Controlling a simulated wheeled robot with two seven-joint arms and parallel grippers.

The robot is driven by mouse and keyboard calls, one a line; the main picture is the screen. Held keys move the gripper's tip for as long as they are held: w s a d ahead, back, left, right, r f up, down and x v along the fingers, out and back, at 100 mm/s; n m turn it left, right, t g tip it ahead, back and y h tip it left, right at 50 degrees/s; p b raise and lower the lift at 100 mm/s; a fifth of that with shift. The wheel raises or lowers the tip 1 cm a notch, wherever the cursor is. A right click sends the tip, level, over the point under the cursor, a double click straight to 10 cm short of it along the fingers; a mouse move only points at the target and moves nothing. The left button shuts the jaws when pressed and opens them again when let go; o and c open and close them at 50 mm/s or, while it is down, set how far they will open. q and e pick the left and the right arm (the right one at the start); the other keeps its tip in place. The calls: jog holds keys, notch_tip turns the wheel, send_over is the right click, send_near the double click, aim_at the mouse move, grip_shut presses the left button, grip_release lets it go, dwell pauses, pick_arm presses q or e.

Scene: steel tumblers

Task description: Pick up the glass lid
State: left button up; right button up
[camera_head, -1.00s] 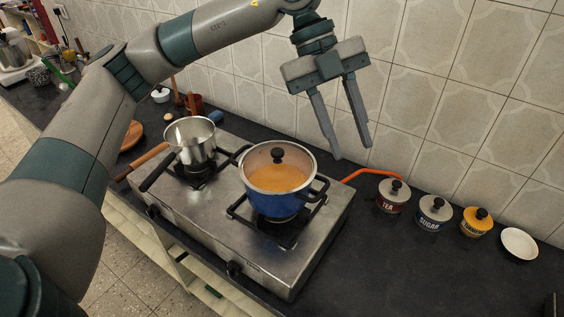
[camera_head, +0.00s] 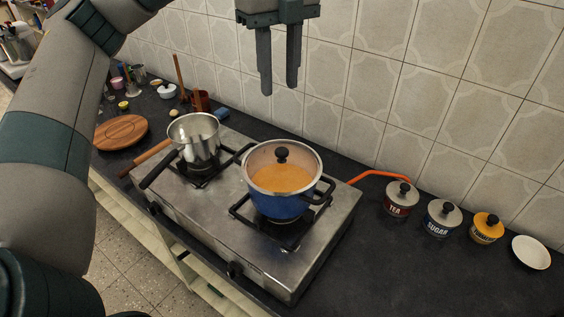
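The glass lid (camera_head: 262,159) sits on the blue pot (camera_head: 272,203), with a round black knob (camera_head: 282,154) at its middle. Orange contents show through it. The pot stands on the right burner of the steel stove. My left gripper (camera_head: 279,90) is above and behind the pot, in front of the tiled wall. Its two fingers point down, are apart with a gap between them, and hold nothing. It is clear of the lid. My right gripper is not in view.
A steel saucepan (camera_head: 193,137) with a wooden handle stands on the left burner of the stove (camera_head: 205,228). Tea (camera_head: 400,198), sugar (camera_head: 441,218) and yellow (camera_head: 486,229) canisters and a white dish (camera_head: 531,252) stand to the right. A wooden board (camera_head: 121,132) lies at left.

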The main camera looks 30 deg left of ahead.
pick_arm(q)
jog(key=p, duration=0.4)
send_over(282, 150)
jog(key=f, duration=1.1)
jog(key=shift+a, duration=0.3)
jog(key=shift+f, duration=0.3)
jog(key=shift+p, duration=0.3)
jog(key=shift+d+f+p, duration=0.15)
jog(key=shift+f+p, duration=0.35)
jog(key=shift+p, duration=0.1)
notch_tip(282, 150, down, 3)
jog(key=shift+s+d+r+p, duration=0.1)
jog(key=shift+d+p, duration=0.05)
jog(key=shift+p, duration=0.8)
jog(key=shift+f, duration=0.7)
